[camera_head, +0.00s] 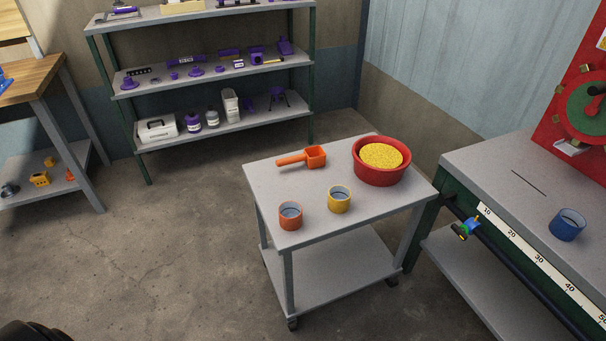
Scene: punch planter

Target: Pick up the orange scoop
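The orange scoop (314,156) lies on the grey top of a small wheeled cart (274,181), near its far edge. Its square cup is on the right and its handle points left. Neither of my grippers shows clearly in the head view. A dark rounded shape sits in the bottom left corner, and I cannot tell what part it is. Nothing touches the scoop.
A red bowl of yellow grains (381,178) stands right of the scoop. An orange cup (290,217) and a yellow cup (339,200) stand nearer. A bench with a blue cup (567,225) is at right, shelves (215,130) behind. Floor at left is clear.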

